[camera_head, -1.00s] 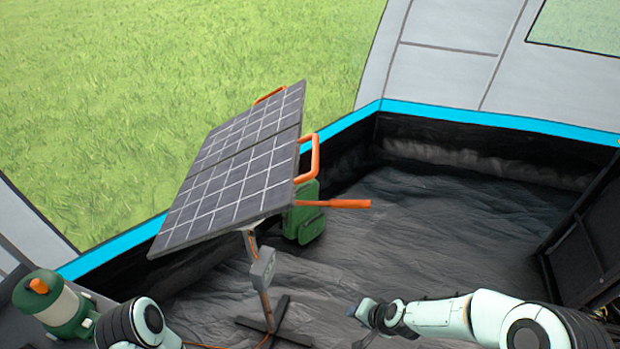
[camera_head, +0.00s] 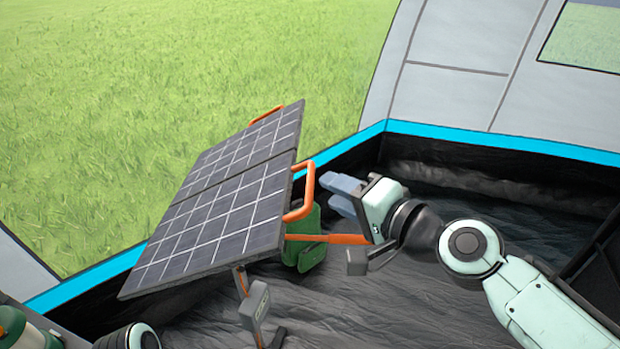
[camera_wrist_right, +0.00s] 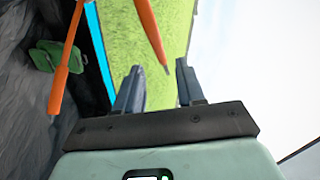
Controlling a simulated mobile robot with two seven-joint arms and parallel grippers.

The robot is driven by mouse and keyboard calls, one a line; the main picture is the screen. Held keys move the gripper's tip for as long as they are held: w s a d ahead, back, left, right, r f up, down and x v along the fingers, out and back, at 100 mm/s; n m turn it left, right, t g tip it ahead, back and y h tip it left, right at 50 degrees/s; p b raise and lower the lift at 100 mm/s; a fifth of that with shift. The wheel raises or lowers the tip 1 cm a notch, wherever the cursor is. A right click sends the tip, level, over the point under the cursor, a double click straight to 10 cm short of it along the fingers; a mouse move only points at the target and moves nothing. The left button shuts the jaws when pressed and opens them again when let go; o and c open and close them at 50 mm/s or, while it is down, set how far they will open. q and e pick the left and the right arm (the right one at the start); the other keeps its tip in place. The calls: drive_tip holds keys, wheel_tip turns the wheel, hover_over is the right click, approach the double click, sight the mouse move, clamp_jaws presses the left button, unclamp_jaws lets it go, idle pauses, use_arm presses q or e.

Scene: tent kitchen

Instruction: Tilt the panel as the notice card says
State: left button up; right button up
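The dark gridded solar panel (camera_head: 225,205) stands tilted on a thin stand (camera_head: 253,308) in the head view. An orange handle (camera_head: 309,190) rises from its near right side, and another (camera_head: 266,115) from its far edge. An orange lever (camera_head: 325,239) sticks out to the right. My right gripper (camera_head: 328,190) is right of the near handle, above the lever, fingers pointing left. In the right wrist view it is open (camera_wrist_right: 158,80), with an orange bar's end (camera_wrist_right: 150,35) seen between the fingers; contact cannot be told. My left gripper is out of view. No notice card is visible.
A green container (camera_head: 304,258) stands behind the lever. A green lantern-like object (camera_head: 28,330) is partly cut off at lower left. The blue-edged tent wall (camera_head: 500,139) runs behind.

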sight(310, 177)
drive_tip(key=p+x, duration=0.1)
drive_tip(key=x, duration=0.6)
drive_tip(key=shift+w+a+f, duration=0.1)
drive_tip(key=shift+w+a, duration=0.1)
drive_tip(key=shift+w, duration=0.1)
clamp_jaws()
